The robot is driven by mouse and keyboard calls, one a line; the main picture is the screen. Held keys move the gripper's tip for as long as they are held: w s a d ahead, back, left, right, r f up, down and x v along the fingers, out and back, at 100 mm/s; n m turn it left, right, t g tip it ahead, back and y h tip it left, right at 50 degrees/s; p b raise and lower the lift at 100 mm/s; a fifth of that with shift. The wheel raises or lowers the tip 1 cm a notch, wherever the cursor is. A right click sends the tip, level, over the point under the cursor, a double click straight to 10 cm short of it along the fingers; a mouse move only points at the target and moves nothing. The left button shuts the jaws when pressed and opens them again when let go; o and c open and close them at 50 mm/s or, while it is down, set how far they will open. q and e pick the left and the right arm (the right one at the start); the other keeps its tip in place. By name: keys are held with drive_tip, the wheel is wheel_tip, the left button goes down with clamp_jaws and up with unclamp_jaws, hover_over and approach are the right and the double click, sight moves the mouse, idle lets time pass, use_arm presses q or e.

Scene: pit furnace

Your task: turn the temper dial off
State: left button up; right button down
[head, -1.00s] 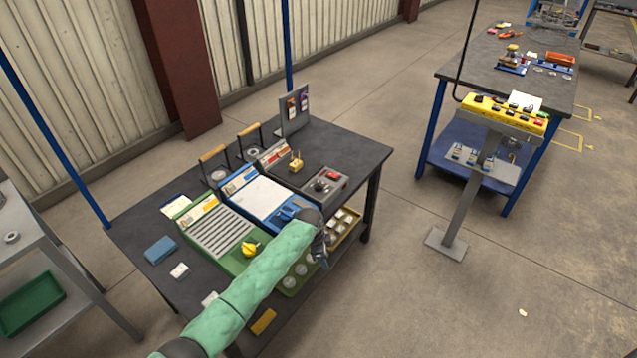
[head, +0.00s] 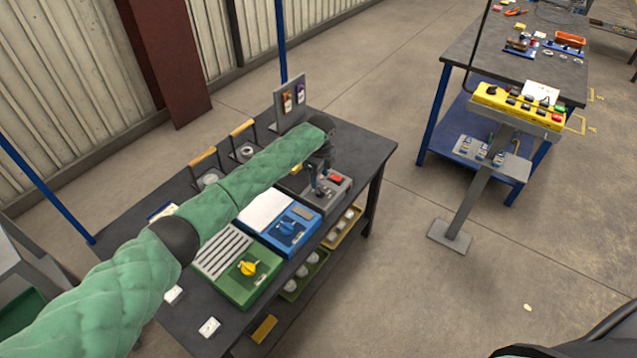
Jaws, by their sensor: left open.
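Three control panels stand in a row on the dark workbench (head: 352,150). The green panel (head: 226,284) has a yellow dial (head: 247,268), the blue panel (head: 306,222) has a blue dial (head: 288,229), and the grey panel (head: 341,194) has a red button (head: 336,180). I cannot read which dial is marked temper. My left gripper (head: 317,190) is open and points down over the grey panel, at its black dial, which it mostly hides. I cannot tell whether the fingers touch the dial. My right gripper is not in view.
Two wooden-handled levers (head: 203,158) and an upright grey tag board (head: 289,100) stand at the bench's back. Trays of round parts (head: 304,275) sit below the front edge. A yellow button pendant (head: 517,104) on a post stands to the right, with clear floor between.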

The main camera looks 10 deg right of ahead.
sight(321, 189)
use_arm(q)
drive_tip(key=shift+s+f+p, duration=0.45)
drive_tip(key=shift+s+f, duration=0.1)
drive_tip(key=shift+f, duration=0.25)
drive_tip(key=f, duration=0.2)
drive_tip(key=w+f+p, duration=0.1)
drive_tip(key=f, duration=0.1)
drive_tip(key=shift+w+d+f, duration=0.1)
drive_tip(key=shift+w, duration=0.1)
drive_tip(key=shift+s+f, duration=0.1)
drive_tip(key=shift+s, duration=0.3)
drive_tip(key=shift+w+f, duration=0.2)
drive_tip(key=shift+f, duration=0.05)
drive_tip(key=shift+r, duration=0.1)
drive_tip(key=c, duration=0.7)
drive_tip(key=shift+c, duration=1.3)
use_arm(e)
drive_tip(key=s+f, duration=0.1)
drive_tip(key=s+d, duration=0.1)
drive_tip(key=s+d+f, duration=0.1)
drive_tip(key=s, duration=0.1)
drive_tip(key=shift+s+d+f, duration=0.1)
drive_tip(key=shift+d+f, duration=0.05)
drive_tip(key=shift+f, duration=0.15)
